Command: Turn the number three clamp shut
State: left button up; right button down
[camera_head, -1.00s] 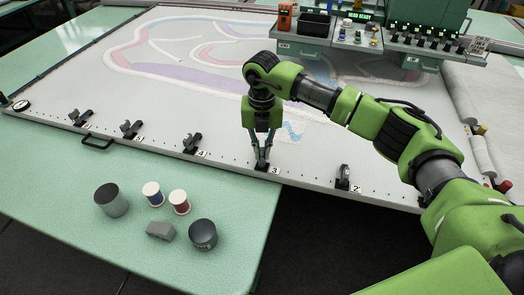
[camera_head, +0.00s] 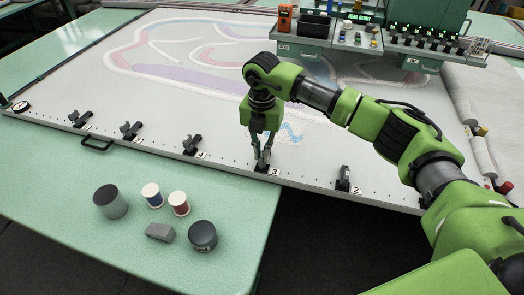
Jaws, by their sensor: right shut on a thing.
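The number three clamp (camera_head: 261,168) is a small black clamp on the near edge of the white frame, beside a label "3". My right gripper (camera_head: 262,158) points down onto it and is shut on its lever, which stands up between the fingers. The fingers hide much of the lever, so its exact angle is hard to tell. My left gripper is not in view.
The number two clamp (camera_head: 343,178) is to the right and the number four clamp (camera_head: 191,144) to the left, with more clamps beyond. Thread spools (camera_head: 152,195), dark round pots (camera_head: 110,201) and a grey block (camera_head: 160,232) stand on the green table (camera_head: 60,190). A control console (camera_head: 300,45) is behind.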

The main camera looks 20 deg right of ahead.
aim_at(262, 155)
jog(key=shift+r, duration=0.1)
jog(key=c, duration=2.1)
grip_release()
jog(key=shift+c, duration=0.2)
notch_tip(262, 155, up, 12)
